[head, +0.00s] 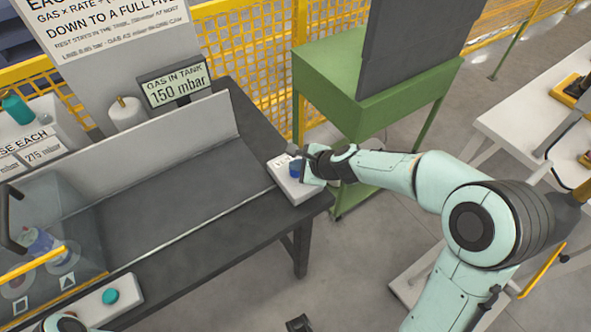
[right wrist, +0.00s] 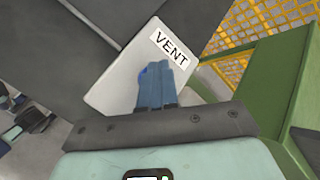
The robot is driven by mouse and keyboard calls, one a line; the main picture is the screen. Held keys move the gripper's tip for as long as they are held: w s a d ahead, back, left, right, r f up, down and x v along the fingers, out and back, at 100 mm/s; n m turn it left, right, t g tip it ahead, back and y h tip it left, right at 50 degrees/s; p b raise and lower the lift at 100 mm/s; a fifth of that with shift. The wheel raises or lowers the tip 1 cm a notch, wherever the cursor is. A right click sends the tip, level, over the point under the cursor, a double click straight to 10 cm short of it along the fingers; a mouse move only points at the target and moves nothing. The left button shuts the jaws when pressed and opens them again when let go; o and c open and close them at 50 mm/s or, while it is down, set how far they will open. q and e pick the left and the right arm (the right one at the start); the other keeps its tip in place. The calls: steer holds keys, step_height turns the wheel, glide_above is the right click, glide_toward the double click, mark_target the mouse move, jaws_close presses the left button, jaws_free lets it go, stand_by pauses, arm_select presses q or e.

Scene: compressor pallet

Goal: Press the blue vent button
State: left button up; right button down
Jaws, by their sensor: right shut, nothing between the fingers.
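The blue vent button (head: 294,169) is on a light box (head: 291,188) at the right end of the dark bench. In the right wrist view the box carries a VENT label (right wrist: 169,48). My right gripper (head: 303,167) is shut and empty, right at the button. In the right wrist view its closed fingertips (right wrist: 154,72) cover most of the button, and only a bit of blue (right wrist: 143,71) shows at their left. I cannot tell whether they touch or press it. My left gripper is out of view.
A display (head: 176,86) reads GAS IN TANK 150 mbar. A green stand (head: 345,85) with a dark panel stands behind the box. A teal button (head: 110,296) sits on another light box at the bottom left, beside a glass-fronted enclosure (head: 60,235). The bench middle (head: 170,220) is clear.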

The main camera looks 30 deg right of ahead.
mark_target(298, 173)
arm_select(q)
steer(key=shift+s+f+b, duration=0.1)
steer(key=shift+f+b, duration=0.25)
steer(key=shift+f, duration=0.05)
arm_select(e)
steer(key=shift+f, duration=0.4)
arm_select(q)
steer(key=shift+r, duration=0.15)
arm_select(e)
steer(key=shift+r, duration=0.1)
arm_select(q)
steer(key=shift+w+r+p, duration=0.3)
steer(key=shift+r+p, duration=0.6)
steer(key=shift+p, duration=0.15)
arm_select(e)
steer(key=shift+r, duration=0.95)
steer(key=shift+r, duration=0.1)
steer(key=shift+r+p, duration=0.6)
steer(key=shift+p, duration=0.05)
step_height(298, 173, up, 4)
steer(key=p, duration=0.3)
steer(key=shift+f, duration=0.1)
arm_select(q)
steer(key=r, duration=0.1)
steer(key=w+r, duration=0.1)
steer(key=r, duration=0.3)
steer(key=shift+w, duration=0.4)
arm_select(e)
steer(key=shift+f, duration=0.1)
